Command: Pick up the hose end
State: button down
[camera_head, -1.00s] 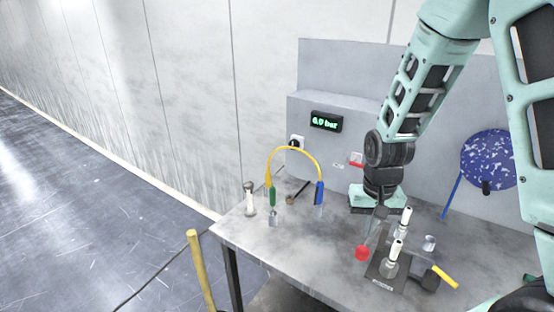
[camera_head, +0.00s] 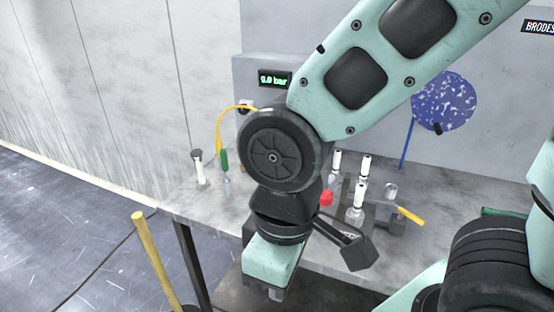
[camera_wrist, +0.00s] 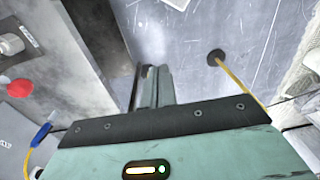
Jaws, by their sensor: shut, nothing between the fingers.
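The yellow hose (camera_head: 233,109) arches over the back left of the bench in the head view. Its green fitting (camera_head: 224,160) stands over a small metal piece. In the head view my arm hides the hose's blue end. The wrist view shows the blue hose end (camera_wrist: 42,132) at the left, with some yellow hose (camera_wrist: 28,160) below it. My gripper (camera_head: 275,294) is shut and empty, low at the bench's front side in the head view. In the wrist view its fingers (camera_wrist: 152,86) are together, apart from the blue end.
The grey bench (camera_head: 190,196) has a front leg (camera_head: 192,262). A yellow pole (camera_head: 150,255) stands on the floor in front. White-topped posts (camera_head: 359,195), a red knob (camera_head: 326,198) and a yellow handle (camera_head: 410,215) stand right of my wrist. A blue speckled disc (camera_head: 444,100) is at the back wall.

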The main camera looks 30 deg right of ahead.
aim_at(361, 188)
jog(key=z, duration=1.2)
jog(key=l+z, duration=0.2)
jog(key=i+l+z, duration=0.2)
jog(key=l, duration=0.2)
